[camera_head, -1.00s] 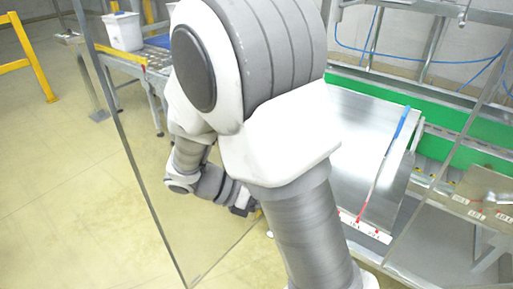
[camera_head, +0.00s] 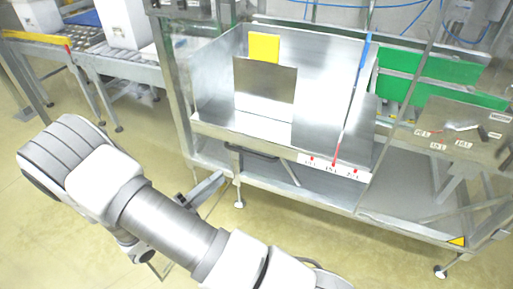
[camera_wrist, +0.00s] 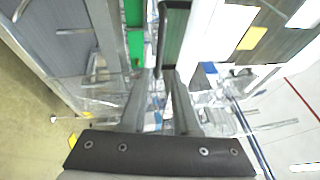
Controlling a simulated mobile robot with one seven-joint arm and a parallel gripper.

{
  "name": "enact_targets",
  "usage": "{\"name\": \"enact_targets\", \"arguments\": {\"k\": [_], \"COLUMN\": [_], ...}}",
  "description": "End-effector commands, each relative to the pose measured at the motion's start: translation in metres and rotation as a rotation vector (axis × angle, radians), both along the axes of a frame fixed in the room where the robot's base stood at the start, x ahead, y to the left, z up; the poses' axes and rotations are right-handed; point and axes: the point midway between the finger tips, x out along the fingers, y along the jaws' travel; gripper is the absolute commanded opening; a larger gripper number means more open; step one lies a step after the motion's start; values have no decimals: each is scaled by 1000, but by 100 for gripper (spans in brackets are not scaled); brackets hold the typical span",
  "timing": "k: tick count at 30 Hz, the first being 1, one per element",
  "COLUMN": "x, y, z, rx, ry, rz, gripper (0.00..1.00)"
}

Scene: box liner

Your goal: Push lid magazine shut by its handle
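The lid magazine (camera_head: 215,85) is a bare metal, open-topped bin with upright side walls, in the middle of the head view. A dark bar handle (camera_head: 254,153) sits low on its front edge. My gripper lies outside the head view; only my arm shows, lower left and bottom.
A yellow block (camera_head: 264,47) shows at the magazine's back wall. A roller conveyor (camera_head: 110,58) with white bins stands at the upper left. The floor in front is open.

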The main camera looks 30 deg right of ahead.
Motion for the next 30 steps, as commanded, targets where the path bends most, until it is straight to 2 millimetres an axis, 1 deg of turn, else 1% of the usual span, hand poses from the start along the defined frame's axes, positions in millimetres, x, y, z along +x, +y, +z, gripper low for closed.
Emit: {"name": "enact_targets", "arguments": {"k": [1,12,18,21,24,30], "x": [1,22,31,35,37,38], "y": [-10,-88,-123,-134,-141,-145], "z": [1,15,21,24,26,27], "rx": [0,2,3,2,2,2], "ry": [0,-2,-2,-2,-2,-1], "rz": [-4,-6,-4,-3,-3,-2], "gripper": [30,30,30,30,30,30]}}
